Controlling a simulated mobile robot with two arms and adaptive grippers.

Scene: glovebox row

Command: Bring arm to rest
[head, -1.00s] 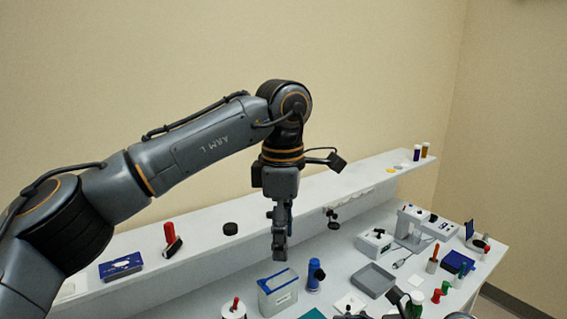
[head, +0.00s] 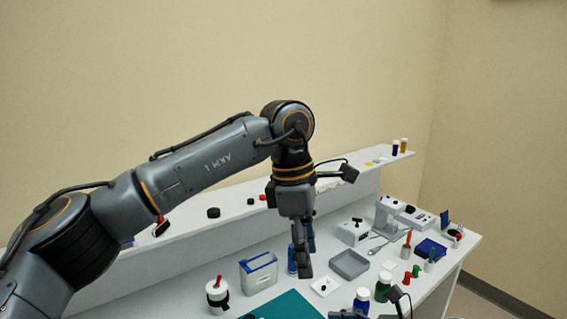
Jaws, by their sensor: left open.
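My left arm reaches in from the left, high over the bench. Its gripper (head: 304,268) hangs fingers down and is open, with nothing seen between the fingers. In the picture it overlaps a blue bottle (head: 292,260) and lies between a white-and-blue box (head: 260,272) and a grey tray (head: 349,264). Dark parts at the bottom edge, right of centre, look like my right wrist; its fingers cannot be made out.
The white bench holds a white cup with a red-handled item (head: 217,296), a teal mat (head: 283,306), a blue jar (head: 362,300), a green jar (head: 382,288) and a white device (head: 354,232). A raised shelf (head: 340,190) with small items runs behind, against the wall.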

